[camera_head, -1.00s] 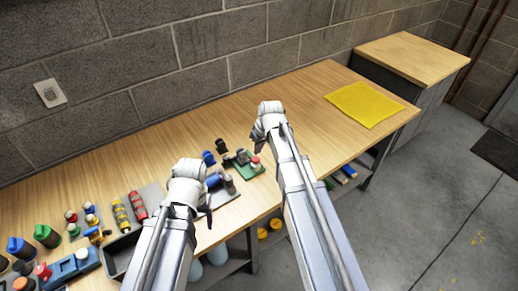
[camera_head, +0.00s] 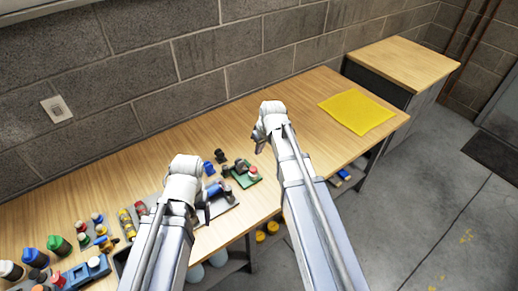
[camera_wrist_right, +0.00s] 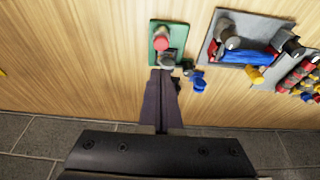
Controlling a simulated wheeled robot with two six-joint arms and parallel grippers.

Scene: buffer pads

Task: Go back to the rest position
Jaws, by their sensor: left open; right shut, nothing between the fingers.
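My right gripper (camera_head: 259,144) hangs over the wooden workbench, near the small green pad (camera_head: 253,178). In the right wrist view my right gripper (camera_wrist_right: 162,76) has its dark fingers together with nothing between them, its tips overlapping the lower edge of the green pad in the picture. I cannot tell the height above the bench. My left gripper (camera_head: 204,212) is open beside the grey pad, mostly hidden behind its own wrist. Nothing shows in it.
The workbench (camera_head: 292,100) carries a grey pad (camera_wrist_right: 264,27) with a blue part, several small coloured parts at the left, and a yellow mat (camera_head: 357,112) at the right. A cabinet (camera_head: 402,62) stands beyond. The bench between green pad and mat is clear.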

